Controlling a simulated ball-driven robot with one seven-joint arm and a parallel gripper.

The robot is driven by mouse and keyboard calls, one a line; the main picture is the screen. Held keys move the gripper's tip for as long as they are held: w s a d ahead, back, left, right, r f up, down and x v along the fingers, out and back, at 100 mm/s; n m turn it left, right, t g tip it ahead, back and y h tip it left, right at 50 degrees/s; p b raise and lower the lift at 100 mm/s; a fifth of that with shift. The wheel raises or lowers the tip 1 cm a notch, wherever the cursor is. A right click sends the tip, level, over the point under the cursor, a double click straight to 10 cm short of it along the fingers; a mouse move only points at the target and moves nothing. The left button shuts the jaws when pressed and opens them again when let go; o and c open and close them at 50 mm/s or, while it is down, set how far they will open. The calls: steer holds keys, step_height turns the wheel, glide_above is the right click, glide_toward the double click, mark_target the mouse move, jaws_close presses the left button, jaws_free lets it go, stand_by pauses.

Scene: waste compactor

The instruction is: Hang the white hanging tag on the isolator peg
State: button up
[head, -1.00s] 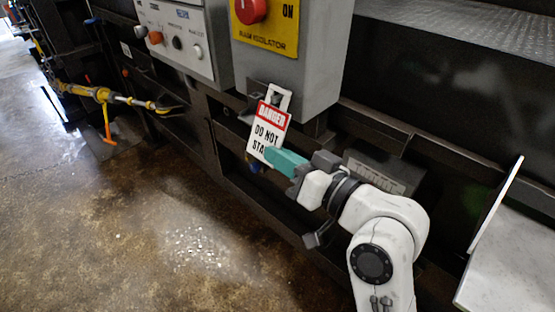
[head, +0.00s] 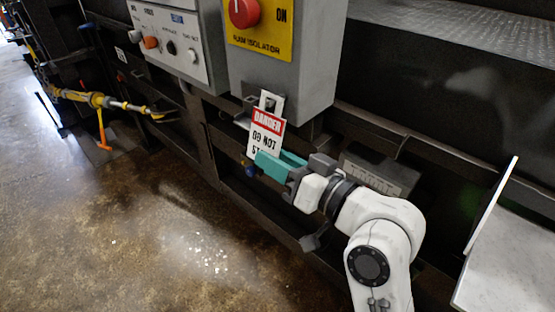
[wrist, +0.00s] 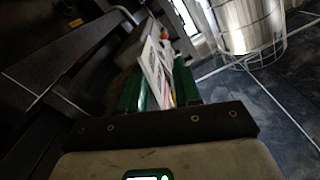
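The white tag (head: 266,128) with a red DANGER band is just below the grey isolator box, its slotted top at the small bracket under the box. It looks nearly upright. I cannot clearly see the peg or whether it passes through the slot. The lower tag is partly hidden by a finger.
The isolator box (head: 290,75) with its red knob (head: 244,12) is directly above the tag. A control panel (head: 170,40) is to its left. Dark frame rails run behind and below my arm. A pale plate (head: 500,265) stands at the right. Open floor lies at the left.

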steer(key=b+v, duration=0.2)
steer(key=v, duration=0.8)
steer(key=shift+s+d, duration=0.25)
steer(key=shift+d, duration=0.05)
